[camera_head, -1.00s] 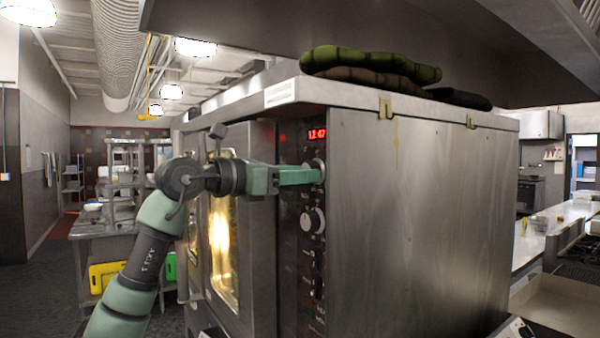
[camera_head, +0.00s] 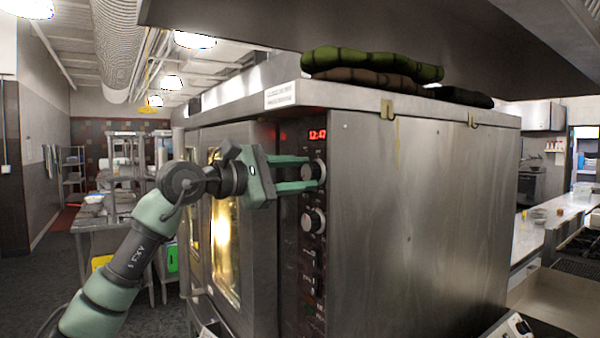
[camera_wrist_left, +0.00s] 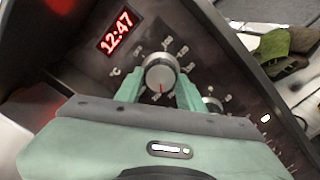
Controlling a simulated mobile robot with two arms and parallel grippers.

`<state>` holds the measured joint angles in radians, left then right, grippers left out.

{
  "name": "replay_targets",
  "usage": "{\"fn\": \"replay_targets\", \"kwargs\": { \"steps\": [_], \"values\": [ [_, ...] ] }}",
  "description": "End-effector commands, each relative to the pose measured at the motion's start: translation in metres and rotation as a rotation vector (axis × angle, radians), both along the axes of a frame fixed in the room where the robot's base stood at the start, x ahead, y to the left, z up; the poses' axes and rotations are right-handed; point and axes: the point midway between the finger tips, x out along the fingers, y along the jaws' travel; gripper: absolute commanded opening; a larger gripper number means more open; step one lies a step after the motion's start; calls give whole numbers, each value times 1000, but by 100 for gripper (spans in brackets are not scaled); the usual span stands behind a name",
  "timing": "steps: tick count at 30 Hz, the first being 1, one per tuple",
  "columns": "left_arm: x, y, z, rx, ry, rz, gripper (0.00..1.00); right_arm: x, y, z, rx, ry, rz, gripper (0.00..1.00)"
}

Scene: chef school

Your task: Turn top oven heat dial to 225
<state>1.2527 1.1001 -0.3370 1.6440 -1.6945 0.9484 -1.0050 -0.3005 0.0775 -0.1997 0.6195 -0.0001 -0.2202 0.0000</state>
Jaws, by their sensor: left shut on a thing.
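The top oven heat dial (camera_head: 319,171) is a round silver knob below the red 12:47 display (camera_head: 317,134) on the oven's dark control panel. My left gripper (camera_head: 315,173) is shut on this dial, one green finger above and one below in the head view. The left wrist view shows the dial (camera_wrist_left: 160,73) between the two fingertips (camera_wrist_left: 159,88), its red mark pointing down in the picture. My right gripper is not in view.
The steel oven (camera_head: 420,220) fills the middle, with a lit glass door (camera_head: 224,240) left of the panel. Folded green and brown cloths (camera_head: 370,66) lie on top, beneath a hood. A counter (camera_head: 535,235) stands at the right. The floor at left has open room.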

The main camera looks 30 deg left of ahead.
Motion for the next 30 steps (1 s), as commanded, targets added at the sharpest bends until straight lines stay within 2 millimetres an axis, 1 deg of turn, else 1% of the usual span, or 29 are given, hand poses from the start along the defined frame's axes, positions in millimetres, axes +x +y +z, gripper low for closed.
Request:
{"fn": "replay_targets", "kwargs": {
  "steps": [4,10,26,27,29,30],
  "values": [
    [0,0,1,72,-31,1,0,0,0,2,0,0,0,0],
    [0,0,1,129,-55,0,0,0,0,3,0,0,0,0],
    [0,0,0,150,-63,-1,0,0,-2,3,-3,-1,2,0],
    [0,0,0,151,-62,-1,44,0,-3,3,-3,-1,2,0],
    [0,0,0,151,-62,-1,60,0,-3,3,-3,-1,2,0],
    [0,0,0,151,-62,-1,60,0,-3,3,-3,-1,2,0]
  ]
}}
